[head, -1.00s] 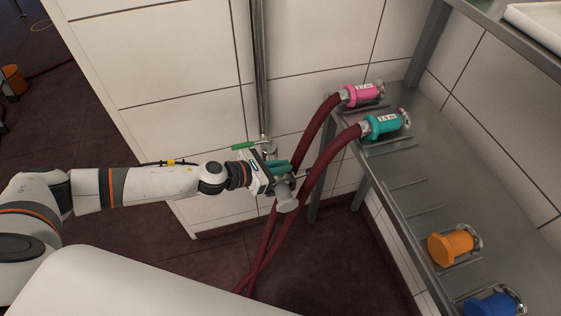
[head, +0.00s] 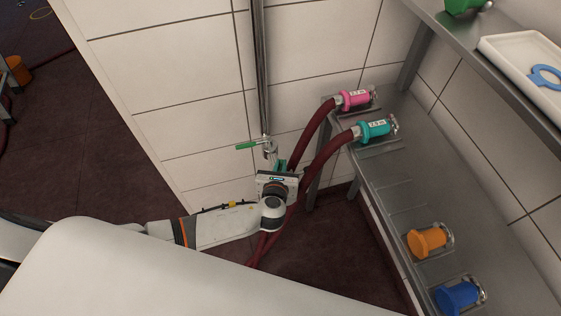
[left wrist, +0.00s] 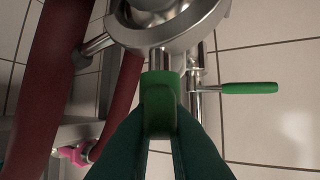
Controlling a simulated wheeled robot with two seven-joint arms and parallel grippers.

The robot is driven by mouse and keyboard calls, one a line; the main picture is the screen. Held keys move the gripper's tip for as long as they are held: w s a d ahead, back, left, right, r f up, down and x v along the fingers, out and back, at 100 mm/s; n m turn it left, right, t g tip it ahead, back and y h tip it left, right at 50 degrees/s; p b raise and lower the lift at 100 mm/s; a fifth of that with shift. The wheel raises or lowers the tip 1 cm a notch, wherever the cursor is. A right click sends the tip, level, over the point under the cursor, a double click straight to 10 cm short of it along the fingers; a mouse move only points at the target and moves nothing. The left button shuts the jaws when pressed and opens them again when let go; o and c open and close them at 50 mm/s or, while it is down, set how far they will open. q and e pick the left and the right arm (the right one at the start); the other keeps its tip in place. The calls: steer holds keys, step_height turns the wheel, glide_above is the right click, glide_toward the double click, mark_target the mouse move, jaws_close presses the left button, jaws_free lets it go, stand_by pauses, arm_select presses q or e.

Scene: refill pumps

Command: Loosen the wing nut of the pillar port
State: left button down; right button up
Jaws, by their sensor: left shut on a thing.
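My left gripper (head: 281,168) is at the pillar port, low on the metal pillar (head: 259,70) by the wall. In the left wrist view its two dark green fingers (left wrist: 160,118) are shut on a bright green tab (left wrist: 162,92), which looks like the wing of the wing nut. A short metal stem joins the tab to the round metal port (left wrist: 170,30) at the top. My gripper and wrist hide most of the port in the head view. A green lever handle (head: 246,145) sticks out left of the pillar. My right gripper is not in view.
Two dark red hoses (head: 318,135) run close beside my gripper to pink (head: 354,98) and teal (head: 375,131) couplings on the metal shelf (head: 405,190). Orange (head: 427,241) and blue (head: 459,296) couplings sit nearer. A white tray (head: 500,55) holds a blue ring (head: 546,77).

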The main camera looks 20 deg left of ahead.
arm_select(q)
steer(key=n+g+y, duration=0.1)
steer(key=n+y, duration=0.1)
steer(key=y, duration=0.1)
steer(key=n+g+y, duration=0.1)
steer(key=n+y, duration=0.1)
steer(key=n, duration=0.1)
steer(key=shift+d+n+g+y, duration=0.1)
steer(key=shift+n+g+y, duration=0.2)
steer(key=shift+g+y, duration=0.1)
steer(key=shift+n+g+y+b, duration=0.4)
steer(key=shift+n+g+y, duration=1.3)
steer(key=shift+n+g, duration=0.45)
steer(key=shift+n, duration=0.25)
steer(key=c, duration=1.5)
jaws_free()
